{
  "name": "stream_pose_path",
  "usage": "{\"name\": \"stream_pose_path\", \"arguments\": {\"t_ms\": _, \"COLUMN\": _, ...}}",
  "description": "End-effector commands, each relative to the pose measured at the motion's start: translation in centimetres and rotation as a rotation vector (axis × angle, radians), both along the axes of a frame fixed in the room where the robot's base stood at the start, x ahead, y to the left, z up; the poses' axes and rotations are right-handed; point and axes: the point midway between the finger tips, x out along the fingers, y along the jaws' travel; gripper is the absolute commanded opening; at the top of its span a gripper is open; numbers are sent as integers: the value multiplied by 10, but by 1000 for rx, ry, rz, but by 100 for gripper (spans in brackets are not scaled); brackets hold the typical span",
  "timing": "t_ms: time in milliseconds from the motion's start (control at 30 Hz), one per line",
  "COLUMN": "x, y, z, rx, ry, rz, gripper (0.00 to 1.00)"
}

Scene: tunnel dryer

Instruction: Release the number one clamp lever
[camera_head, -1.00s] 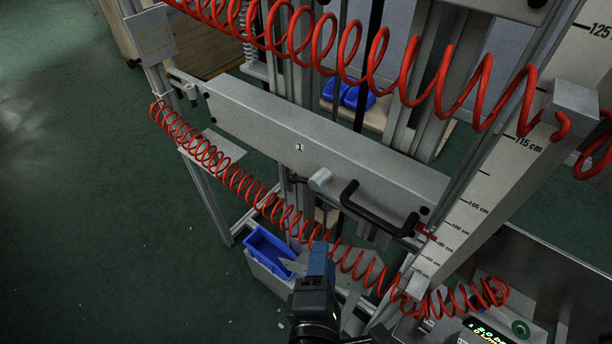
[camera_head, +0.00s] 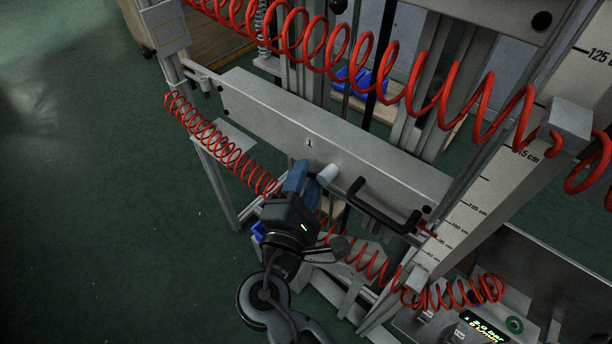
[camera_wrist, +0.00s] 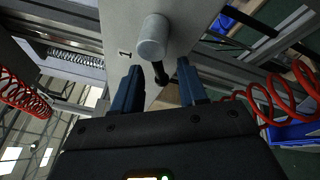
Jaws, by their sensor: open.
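The clamp lever has a light grey round hub (camera_head: 328,174) on the front of the grey crossbeam (camera_head: 270,118), just right of and below the printed "1". In the wrist view the hub (camera_wrist: 153,38) stands out from the beam, and a dark lever arm (camera_wrist: 160,74) reaches from it toward the space between my fingertips. My gripper (camera_head: 304,178) is open, its blue fingers close to the hub on its left side. In the wrist view my gripper (camera_wrist: 158,76) has one finger on each side of the lever arm's end. I cannot tell whether either finger touches it.
A black bar handle (camera_head: 382,207) sits on the beam right of the hub. Red coiled hoses cross above (camera_head: 330,55) and below (camera_head: 220,150) the beam. A centimetre scale post (camera_head: 487,200) stands at the right. Open green floor lies at the left.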

Motion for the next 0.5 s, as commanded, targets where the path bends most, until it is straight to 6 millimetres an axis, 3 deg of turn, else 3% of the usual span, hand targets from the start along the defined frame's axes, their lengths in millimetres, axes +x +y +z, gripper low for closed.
{"name": "stream_pose_path", "arguments": {"t_ms": 300, "x": 4, "y": -1, "z": 0, "rx": 1, "ry": 1, "rz": 0, "gripper": 42}}
{"name": "stream_pose_path", "arguments": {"t_ms": 500, "x": 4, "y": -1, "z": 0, "rx": 1, "ry": 1, "rz": 0, "gripper": 24}}
